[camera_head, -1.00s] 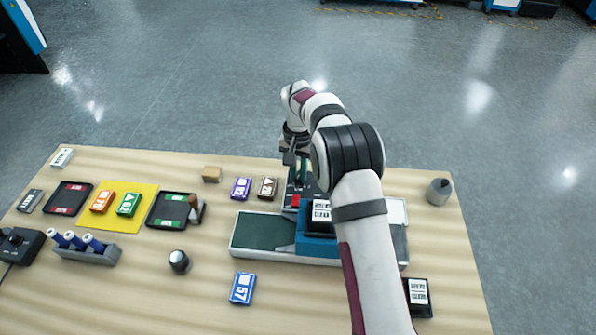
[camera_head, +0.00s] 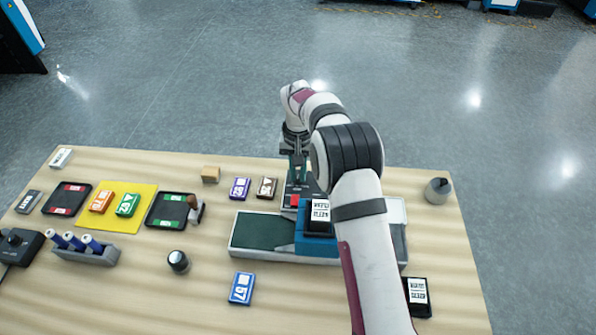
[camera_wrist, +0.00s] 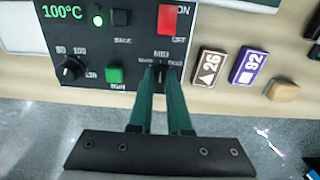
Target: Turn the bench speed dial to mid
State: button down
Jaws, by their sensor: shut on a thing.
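In the wrist view, my gripper (camera_wrist: 160,77) is shut on a small black dial (camera_wrist: 159,73) on the dark control panel (camera_wrist: 60,105). A "MID" label is printed beside the dial, with smaller blurred lettering on either side. The dial sits between my two green fingers, which hide most of it, so I cannot tell exactly where its pointer stands. In the head view my gripper (camera_head: 297,172) reaches down at the rear of the laminating machine (camera_head: 317,246), and the dial is hidden there.
The panel also has a "100°C" display (camera_wrist: 63,12), a red switch (camera_wrist: 167,20), a green button (camera_wrist: 114,74) and a second black knob (camera_wrist: 71,68). Brown (camera_head: 266,187) and purple (camera_head: 240,188) cassettes lie close by.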

aim_at(298, 176)
jog(key=c, duration=0.9)
grip_release()
jog(key=shift+o, duration=0.2)
notch_tip(298, 176, up, 16)
jog(key=s+d+r+m, duration=0.1)
jog(key=s+d+r, duration=0.15)
jog(key=s, duration=0.35)
jog(key=s+d+r+m+y, duration=0.1)
jog(key=s+d+r, duration=0.1)
jog(key=s+d, duration=0.3)
jog(key=s+d+r+m, duration=0.1)
jog(key=s+d+r, duration=0.1)
jog(key=s, duration=0.5)
jog(key=s+d+f+m, duration=0.1)
jog(key=s+f, duration=0.2)
jog(key=s, duration=0.6)
jog(key=s+d+f+m, duration=0.1)
jog(key=s+f, duration=0.3)
jog(key=s, duration=0.6)
jog(key=shift+s+f+m+y, duration=0.2)
jog(key=shift+f+m+y, duration=0.1)
jog(key=shift+y, duration=0.1)
